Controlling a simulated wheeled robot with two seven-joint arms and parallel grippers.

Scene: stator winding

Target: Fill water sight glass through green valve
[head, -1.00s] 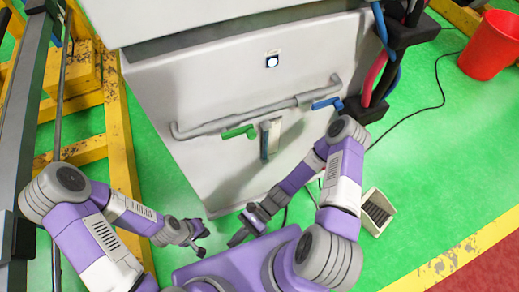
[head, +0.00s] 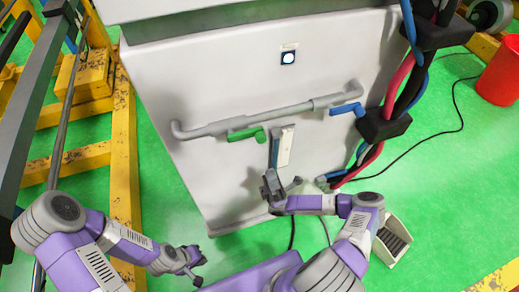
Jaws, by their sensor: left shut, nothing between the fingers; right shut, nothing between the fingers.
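The green valve (head: 245,134) is a lever handle on the grey pipe (head: 212,128) across the front of the white cabinet (head: 170,80). The sight glass (head: 284,148) appears to be the upright narrow piece just right of the green valve. A blue valve handle (head: 346,109) is at the pipe's right end. My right gripper (head: 267,188) is in front of the cabinet, below the sight glass and the green valve. It is shut and empty. My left gripper (head: 197,281) is low, left of centre, shut and empty, away from the cabinet. The water level cannot be made out.
Red, blue and black hoses (head: 398,75) run down the cabinet's right side. Yellow frames (head: 122,150) stand at the left. A red bucket (head: 499,75) is at the upper right. A small grilled box (head: 393,240) lies on the green floor right of my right arm.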

